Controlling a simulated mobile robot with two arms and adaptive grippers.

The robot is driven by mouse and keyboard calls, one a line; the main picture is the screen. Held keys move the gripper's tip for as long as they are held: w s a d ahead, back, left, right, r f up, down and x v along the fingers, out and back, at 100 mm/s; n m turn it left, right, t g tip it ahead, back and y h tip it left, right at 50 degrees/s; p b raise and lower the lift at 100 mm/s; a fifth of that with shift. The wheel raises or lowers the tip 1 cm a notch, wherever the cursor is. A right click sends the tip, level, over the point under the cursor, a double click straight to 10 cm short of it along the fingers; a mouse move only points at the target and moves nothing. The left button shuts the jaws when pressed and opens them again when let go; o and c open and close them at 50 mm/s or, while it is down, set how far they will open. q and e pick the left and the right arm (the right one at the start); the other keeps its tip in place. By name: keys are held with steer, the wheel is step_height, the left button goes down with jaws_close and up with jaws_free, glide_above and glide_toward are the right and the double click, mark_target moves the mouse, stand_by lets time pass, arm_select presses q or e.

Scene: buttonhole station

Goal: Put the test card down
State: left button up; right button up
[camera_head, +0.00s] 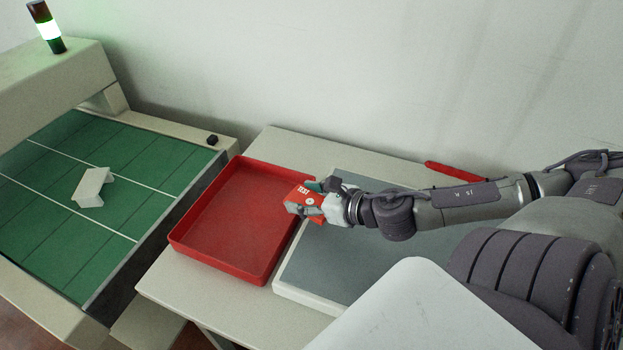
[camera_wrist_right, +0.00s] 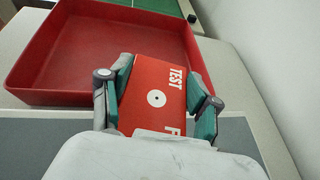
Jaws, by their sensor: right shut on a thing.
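The test card (camera_head: 304,195) is red with white "TEST" lettering and a round white mark. My right gripper (camera_head: 312,192) is shut on it, with a green-padded finger on each side of the card. In the right wrist view the card (camera_wrist_right: 155,90) sits between the fingers of the gripper (camera_wrist_right: 160,85); its near end is hidden by the gripper body. The card is held near the right wall of the red tray (camera_head: 182,248), by the grey mat's left edge. My left gripper is not in view.
The red tray is empty. A grey mat with a pale rim (camera_head: 290,291) lies to its right. A red-handled tool (camera_head: 455,172) lies at the back. At left, a machine with a green bed (camera_head: 150,160) carries a white block (camera_head: 92,187); a lit signal tower (camera_head: 47,28) stands above.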

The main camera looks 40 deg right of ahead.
steer(key=s+a+m+h, duration=0.1)
steer(key=s+a, duration=0.1)
steer(key=a, duration=0.2)
steer(key=s+a+f+m+h, duration=0.1)
steer(key=s+a, duration=0.2)
steer(key=a, duration=0.2)
steer(key=s+a+f+m+h, duration=0.1)
steer(key=s+a, duration=0.2)
steer(key=a, duration=0.1)
steer(key=shift+a+f+h, duration=0.15)
steer(key=shift+f+h, duration=0.05)
steer(key=shift+h, duration=0.1)
steer(key=shift+a, duration=0.1)
